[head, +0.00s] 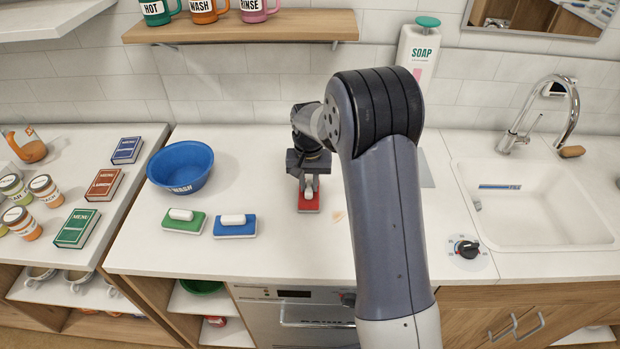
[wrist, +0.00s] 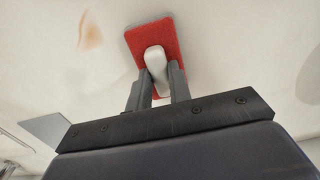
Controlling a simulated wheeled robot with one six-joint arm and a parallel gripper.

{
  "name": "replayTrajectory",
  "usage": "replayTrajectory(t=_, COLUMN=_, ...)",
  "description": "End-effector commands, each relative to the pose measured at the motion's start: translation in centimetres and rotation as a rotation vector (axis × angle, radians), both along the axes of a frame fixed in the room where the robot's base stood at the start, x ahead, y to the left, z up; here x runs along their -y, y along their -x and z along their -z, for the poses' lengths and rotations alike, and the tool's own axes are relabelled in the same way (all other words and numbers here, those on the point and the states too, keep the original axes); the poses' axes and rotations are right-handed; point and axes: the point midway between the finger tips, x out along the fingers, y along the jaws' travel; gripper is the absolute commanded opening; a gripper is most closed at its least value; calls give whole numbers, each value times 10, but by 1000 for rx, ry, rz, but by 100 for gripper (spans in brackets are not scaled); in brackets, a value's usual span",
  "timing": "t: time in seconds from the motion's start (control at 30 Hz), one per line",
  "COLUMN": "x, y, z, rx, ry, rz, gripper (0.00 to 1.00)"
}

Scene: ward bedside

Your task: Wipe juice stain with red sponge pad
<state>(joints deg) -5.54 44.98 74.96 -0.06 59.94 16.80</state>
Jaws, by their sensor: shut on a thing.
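The red sponge pad (head: 309,203) has a white grip on top and is at the counter, left of my arm in the head view. My gripper (head: 308,187) is shut on its white grip, as the wrist view also shows (wrist: 157,77). The red pad (wrist: 146,37) is at or very near the counter surface; I cannot tell whether it touches. The juice stain (wrist: 91,30) is a faint brownish-orange smear to the left of the pad in the wrist view. In the head view the stain (head: 338,215) shows faintly just right of the pad.
A green sponge pad (head: 184,222) and a blue one (head: 235,228) lie left of my gripper. A blue bowl (head: 181,166) stands behind them. The sink (head: 530,205) is at the right, with a dial (head: 467,248) beside it. A soap bottle (head: 417,50) stands behind my arm.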

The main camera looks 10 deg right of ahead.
Motion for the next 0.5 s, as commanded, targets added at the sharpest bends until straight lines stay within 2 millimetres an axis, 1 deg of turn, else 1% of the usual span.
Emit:
replayTrajectory(t=0.03, x=-1, y=5, z=2, rx=-4, ry=0, rz=-1, gripper=1)
replayTrajectory(t=0.1, x=-2, y=9, z=1, rx=-4, ry=0, rz=-1, gripper=1)
replayTrajectory(t=0.33, x=-3, y=17, z=1, rx=-4, ry=0, rz=-1, gripper=1)
replayTrajectory(t=0.5, x=-6, y=31, z=1, rx=-3, ry=0, rz=-1, gripper=1)
